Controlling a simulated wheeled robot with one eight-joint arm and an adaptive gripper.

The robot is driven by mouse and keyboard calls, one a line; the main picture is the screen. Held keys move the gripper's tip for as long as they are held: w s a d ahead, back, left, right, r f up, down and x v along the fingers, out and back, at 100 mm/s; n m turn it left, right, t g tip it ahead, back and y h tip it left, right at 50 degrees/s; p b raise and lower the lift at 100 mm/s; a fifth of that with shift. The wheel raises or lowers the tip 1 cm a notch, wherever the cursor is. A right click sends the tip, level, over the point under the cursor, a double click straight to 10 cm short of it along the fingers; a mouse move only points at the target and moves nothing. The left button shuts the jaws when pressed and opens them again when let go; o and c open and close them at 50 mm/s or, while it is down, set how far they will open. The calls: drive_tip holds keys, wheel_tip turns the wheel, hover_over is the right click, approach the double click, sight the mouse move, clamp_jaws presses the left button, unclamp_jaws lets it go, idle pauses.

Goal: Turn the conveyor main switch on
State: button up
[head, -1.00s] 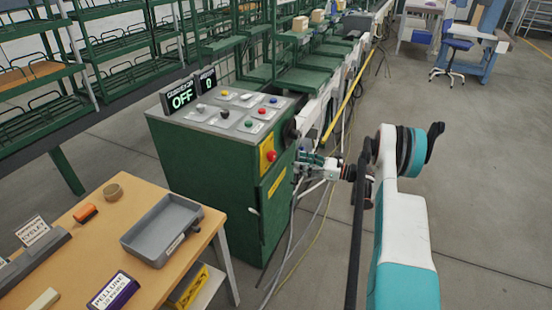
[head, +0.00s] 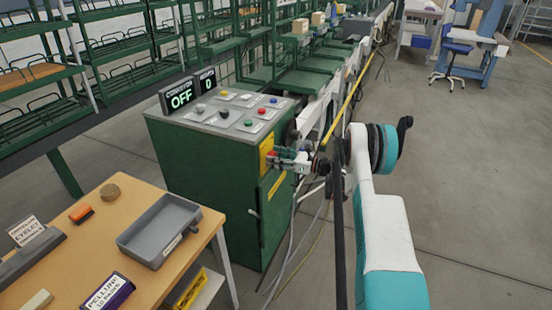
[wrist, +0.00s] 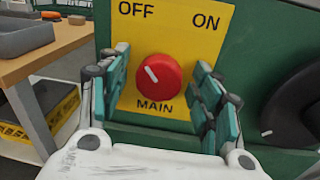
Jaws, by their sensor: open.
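The main switch is a round red knob (wrist: 159,80) on a yellow plate (wrist: 204,45) marked OFF, ON and MAIN. Its white mark points up and left, toward OFF. My gripper (wrist: 163,88) is open in the wrist view, with one teal finger on each side of the knob; I cannot tell whether they touch it. The conveyor display (head: 180,95) reads OFF.
Several coloured buttons sit on the cabinet's top panel (head: 215,116). A dark round dial (wrist: 295,105) is to the right of the switch. A wooden table (head: 150,278) with a grey tray (head: 130,240) stands at the left. Cables hang beside the cabinet. The floor at right is open.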

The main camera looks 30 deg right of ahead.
drive_tip(key=c, duration=1.1)
drive_tip(key=shift+o, duration=0.2)
drive_tip(key=shift+m, duration=0.3)
drive_tip(key=shift+f+m+t+b, duration=0.1)
drive_tip(key=shift+m+t+b, duration=0.35)
drive_tip(key=shift+m, duration=2.25)
drive_tip(key=shift+f+m+t+b, duration=0.1)
drive_tip(key=shift+m+b, duration=0.65)
drive_tip(key=shift+m, duration=1.95)
drive_tip(key=shift+m+t+b, duration=0.25)
drive_tip(key=shift+m+b, duration=0.35)
drive_tip(key=shift+m, duration=2.1)
drive_tip(key=o, duration=1.1)
drive_tip(key=shift+c, duration=0.2)
